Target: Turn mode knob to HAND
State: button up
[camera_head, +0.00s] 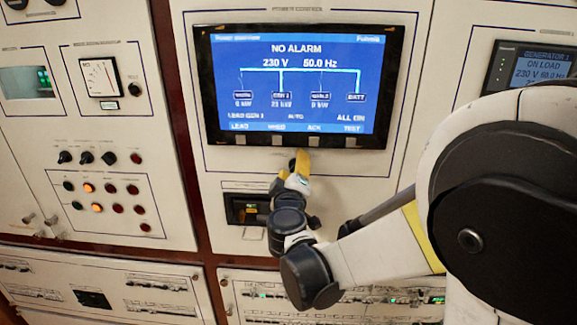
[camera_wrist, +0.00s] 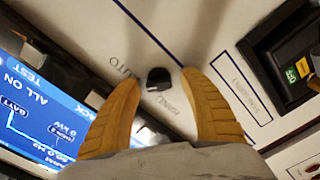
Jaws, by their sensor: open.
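The mode knob (camera_wrist: 158,78) is a small black knob on the cream panel in the wrist view. The lettering AUTO is beside it on the left, and HAND is just below it. I cannot tell for sure which way its pointer faces. My gripper (camera_wrist: 160,83) is open, with one yellow finger on each side of the knob and gaps to both. In the head view my gripper (camera_head: 300,168) is at the panel just under the screen, and it largely hides the knob there.
A blue display screen (camera_head: 300,85) reading NO ALARM is right above my gripper. A black unit with a small lit label (camera_head: 245,209) is set in the panel at lower left. The left panel carries several knobs and lamps (camera_head: 97,208). Breaker rows (camera_head: 340,298) run below.

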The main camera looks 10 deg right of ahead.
grip_shut()
jog(key=shift+n, duration=0.3)
jog(key=n+b, duration=0.1)
jog(key=n, duration=0.5)
jog(key=shift+f, duration=0.1)
jog(key=n+b, duration=0.1)
jog(key=n, duration=0.6)
jog(key=shift+f, duration=0.1)
jog(key=shift+n, duration=0.3)
dwell(0.4)
